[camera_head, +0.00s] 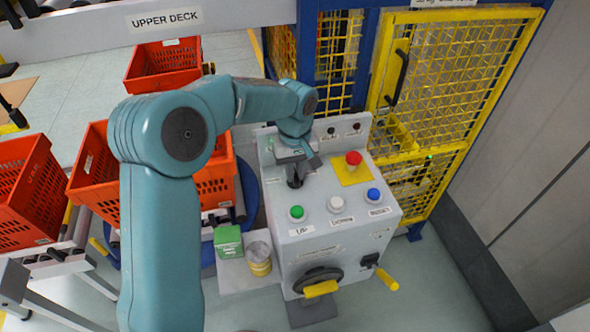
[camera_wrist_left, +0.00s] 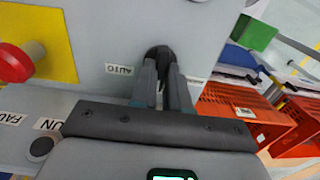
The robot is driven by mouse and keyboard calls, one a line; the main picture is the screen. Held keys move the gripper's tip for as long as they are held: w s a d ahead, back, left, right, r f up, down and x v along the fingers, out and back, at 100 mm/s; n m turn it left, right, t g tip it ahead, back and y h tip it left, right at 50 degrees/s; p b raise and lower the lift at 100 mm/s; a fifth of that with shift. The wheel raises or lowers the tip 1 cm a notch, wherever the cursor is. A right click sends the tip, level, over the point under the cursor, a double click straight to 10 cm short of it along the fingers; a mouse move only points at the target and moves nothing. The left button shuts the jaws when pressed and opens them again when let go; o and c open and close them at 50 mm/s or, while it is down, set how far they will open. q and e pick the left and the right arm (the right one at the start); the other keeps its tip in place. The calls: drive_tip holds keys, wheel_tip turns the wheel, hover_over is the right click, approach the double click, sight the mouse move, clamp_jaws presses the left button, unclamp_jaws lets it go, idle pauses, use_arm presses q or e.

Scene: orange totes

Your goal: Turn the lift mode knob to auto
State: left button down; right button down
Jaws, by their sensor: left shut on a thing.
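The grey control console (camera_head: 310,237) stands in the middle of the head view. The black lift mode knob (camera_head: 295,181) is on the left of its sloped top, mostly covered by my left gripper (camera_head: 298,167). In the left wrist view my left gripper (camera_wrist_left: 162,88) is shut on the knob (camera_wrist_left: 158,53), one finger on each side. An "AUTO" label (camera_wrist_left: 120,69) lies beside the knob there. Which way the knob points cannot be told, as the fingers hide much of it. My right gripper is not in view.
Green (camera_head: 297,212), white (camera_head: 336,204) and blue (camera_head: 374,195) buttons line the console's front edge. A red emergency button (camera_head: 353,158) sits on a yellow plate behind. A black handwheel (camera_head: 318,279) is on the front. Orange totes (camera_head: 163,66) stand left; a yellow mesh gate (camera_head: 440,70) is behind.

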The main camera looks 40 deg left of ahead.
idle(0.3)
use_arm(q)
drive_tip(key=m, duration=0.4)
drive_tip(key=shift+m, duration=0.4)
drive_tip(key=shift+r+m, duration=0.1)
drive_tip(key=shift+m, duration=2.1)
drive_tip(key=c, duration=1.1)
unclamp_jaws()
drive_tip(key=shift+s, duration=0.15)
drive_tip(key=shift+b, duration=0.3)
drive_tip(key=shift+w+r, duration=0.2)
drive_tip(key=shift+r, duration=0.15)
wheel_tip(320, 180, up, 16)
drive_tip(key=shift+s+f, duration=0.15)
